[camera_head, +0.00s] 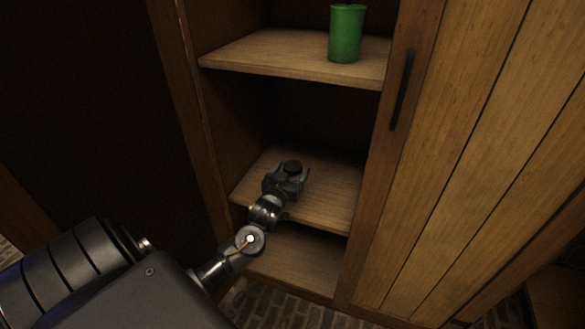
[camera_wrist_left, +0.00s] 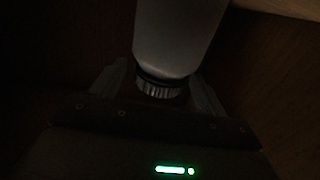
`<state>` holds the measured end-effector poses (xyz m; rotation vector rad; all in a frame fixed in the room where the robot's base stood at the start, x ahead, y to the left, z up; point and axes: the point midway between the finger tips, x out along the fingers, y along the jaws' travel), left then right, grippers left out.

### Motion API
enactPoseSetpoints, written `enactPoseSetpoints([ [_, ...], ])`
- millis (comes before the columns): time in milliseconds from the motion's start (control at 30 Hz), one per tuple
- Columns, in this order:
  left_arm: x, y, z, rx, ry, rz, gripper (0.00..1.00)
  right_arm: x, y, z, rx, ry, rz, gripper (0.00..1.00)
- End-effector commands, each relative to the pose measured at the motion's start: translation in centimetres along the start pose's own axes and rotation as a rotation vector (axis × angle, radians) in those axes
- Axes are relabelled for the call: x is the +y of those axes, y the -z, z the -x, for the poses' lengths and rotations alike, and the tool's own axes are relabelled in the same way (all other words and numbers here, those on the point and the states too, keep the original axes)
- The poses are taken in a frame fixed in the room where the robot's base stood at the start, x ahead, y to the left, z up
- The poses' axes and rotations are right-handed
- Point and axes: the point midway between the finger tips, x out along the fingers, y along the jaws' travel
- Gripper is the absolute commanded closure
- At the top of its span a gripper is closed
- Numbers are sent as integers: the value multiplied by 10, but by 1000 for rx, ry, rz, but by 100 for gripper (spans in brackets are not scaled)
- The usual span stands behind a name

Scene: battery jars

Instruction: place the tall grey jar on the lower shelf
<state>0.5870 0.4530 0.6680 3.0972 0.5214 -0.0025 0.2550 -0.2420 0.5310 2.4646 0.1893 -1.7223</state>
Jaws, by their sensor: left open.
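The tall grey jar shows in the left wrist view (camera_wrist_left: 178,38) as a pale grey body with a dark ribbed cap, between my two fingers. My left gripper (camera_head: 287,179) is open around the jar, over the lower shelf (camera_head: 325,195). I cannot tell whether the jar's base touches the board. My right gripper is not in view.
A green jar (camera_head: 345,33) stands on the upper shelf (camera_head: 285,54). A wooden door (camera_head: 455,130) with a dark handle (camera_head: 402,90) is at the right. The cabinet floor (camera_head: 295,262) below looks empty. The lower shelf is clear around my gripper.

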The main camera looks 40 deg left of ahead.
Motion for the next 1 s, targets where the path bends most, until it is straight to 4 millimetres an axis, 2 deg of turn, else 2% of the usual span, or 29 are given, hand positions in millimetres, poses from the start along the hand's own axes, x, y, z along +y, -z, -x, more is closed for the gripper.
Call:
enactPoseSetpoints([
  [67,0,1,17,-2,0,2,26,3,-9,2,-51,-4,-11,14],
  [200,-1,1,48,-3,1,2,26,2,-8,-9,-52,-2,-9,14],
  [400,0,0,84,-2,1,2,26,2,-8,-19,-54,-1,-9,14],
  [533,-1,0,97,-1,2,1,26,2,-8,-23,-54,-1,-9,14],
  [767,0,-1,104,-8,0,0,26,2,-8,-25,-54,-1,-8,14],
  [867,10,-19,115,-96,-23,-5,26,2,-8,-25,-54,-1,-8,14],
  [967,34,-60,147,-305,-84,-30,26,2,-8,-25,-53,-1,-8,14],
  [1000,45,-78,166,-411,-118,-50,26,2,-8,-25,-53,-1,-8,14],
])
